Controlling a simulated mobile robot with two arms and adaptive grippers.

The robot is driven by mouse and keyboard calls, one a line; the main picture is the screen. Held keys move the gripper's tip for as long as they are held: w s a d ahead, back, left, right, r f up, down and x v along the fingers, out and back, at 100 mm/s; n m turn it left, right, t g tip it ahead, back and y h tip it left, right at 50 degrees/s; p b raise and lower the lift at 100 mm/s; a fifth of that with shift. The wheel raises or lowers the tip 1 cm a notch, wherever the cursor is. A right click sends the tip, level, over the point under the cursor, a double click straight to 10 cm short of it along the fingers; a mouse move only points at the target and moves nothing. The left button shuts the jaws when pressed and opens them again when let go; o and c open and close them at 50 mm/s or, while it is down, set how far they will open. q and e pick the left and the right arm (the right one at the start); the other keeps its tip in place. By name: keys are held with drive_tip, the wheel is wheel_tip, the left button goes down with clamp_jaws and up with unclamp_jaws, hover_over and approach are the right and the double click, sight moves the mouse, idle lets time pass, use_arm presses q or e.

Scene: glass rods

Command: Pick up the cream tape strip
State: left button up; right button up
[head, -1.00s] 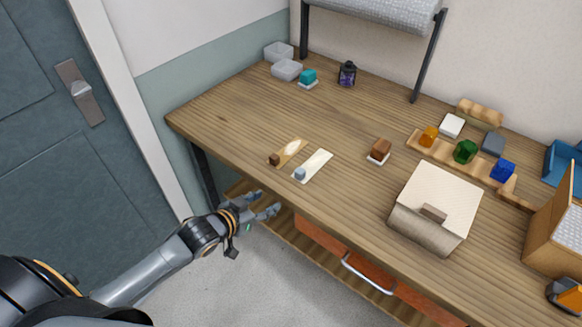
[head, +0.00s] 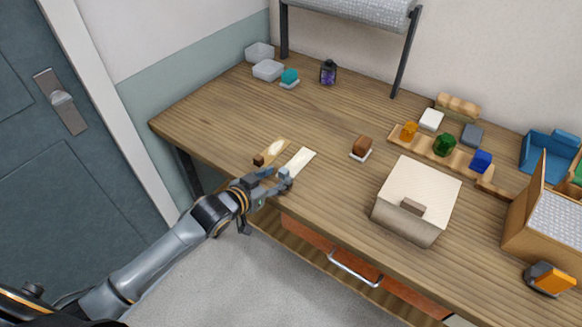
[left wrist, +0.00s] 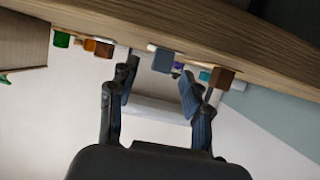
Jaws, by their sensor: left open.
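The cream tape strip (head: 300,160) lies near the table's front edge, with a grey-blue block (head: 284,173) at its near end. A tan strip (head: 276,149) with a pale patch and a brown block (head: 258,160) at its end lies to its left. My left gripper (head: 277,182) is open at the front edge, close to the near end of the cream strip, partly covering that area. In the left wrist view the grey-blue block (left wrist: 163,60) shows between the open fingers, beyond their tips; contact cannot be told. My right gripper is out of view.
A cream box (head: 420,195) stands to the right, and a brown block on a white pad (head: 361,148) lies between. A wooden rail (head: 455,158) with coloured blocks is farther right. Clear containers (head: 267,69) stand at the back left. The left tabletop is mostly bare.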

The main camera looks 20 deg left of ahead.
sight(281, 173)
use_arm(q)
drive_tip(key=shift+p+x, duration=0.5)
drive_tip(key=shift+x, duration=2.2)
drive_tip(key=shift+r, duration=0.2)
drive_tip(key=shift+a, duration=0.1)
drive_tip(key=c, duration=0.4)
